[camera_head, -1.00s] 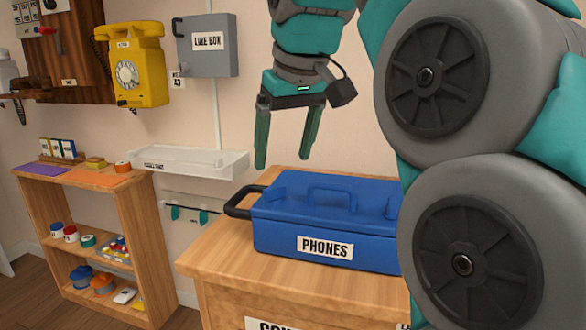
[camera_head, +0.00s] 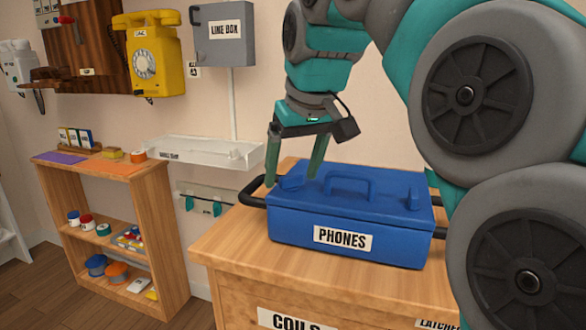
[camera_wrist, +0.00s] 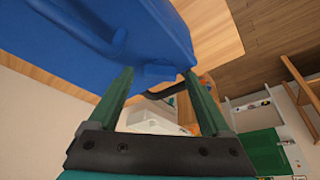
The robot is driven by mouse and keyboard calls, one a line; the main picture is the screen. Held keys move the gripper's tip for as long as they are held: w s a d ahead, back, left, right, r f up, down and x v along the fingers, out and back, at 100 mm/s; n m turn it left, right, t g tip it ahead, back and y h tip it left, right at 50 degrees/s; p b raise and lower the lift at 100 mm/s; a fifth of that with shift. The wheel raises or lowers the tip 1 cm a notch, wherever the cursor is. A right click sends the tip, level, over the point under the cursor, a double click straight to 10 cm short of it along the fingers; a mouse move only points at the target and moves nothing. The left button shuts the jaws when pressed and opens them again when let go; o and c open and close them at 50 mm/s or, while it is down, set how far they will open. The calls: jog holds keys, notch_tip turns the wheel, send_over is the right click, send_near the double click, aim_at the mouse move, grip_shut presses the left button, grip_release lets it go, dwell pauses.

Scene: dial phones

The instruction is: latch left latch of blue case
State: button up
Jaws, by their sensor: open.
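The blue case (camera_head: 345,215) with a "PHONES" label sits closed-looking on a wooden cabinet. A handle (camera_head: 350,183) stands on its lid. Its left latch (camera_head: 291,183) is a small blue piece at the lid's left end; in the wrist view it seems to be the blue block (camera_wrist: 160,74) near the case edge. The right latch (camera_head: 414,200) shows at the other end. My gripper (camera_head: 291,180) is open, pointing down, with its fingertips at either side of the left latch. In the wrist view my gripper (camera_wrist: 158,74) has nothing between its fingers; contact cannot be told.
A black side handle (camera_head: 250,192) sticks out from the case's left end, close to my fingers. The cabinet top (camera_head: 235,245) is bare in front of the case. A clear wall tray (camera_head: 205,152) and a wooden shelf (camera_head: 105,170) stand to the left.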

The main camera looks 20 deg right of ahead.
jog(key=shift+c, duration=0.3)
grip_shut()
dwell(0.4)
jog(key=shift+m, duration=0.4)
jog(key=m+h, duration=0.1)
jog(key=m, duration=0.2)
jog(key=shift+m+h, duration=0.3)
jog(key=shift+w+a+m+g+h, duration=0.15)
jog(key=shift+m+h, duration=0.3)
jog(key=shift+m, duration=0.65)
jog(key=shift+a+m+g+h, duration=0.15)
jog(key=shift+m+h, duration=0.3)
jog(key=shift+m, duration=0.65)
jog(key=shift+o, duration=0.3)
grip_release()
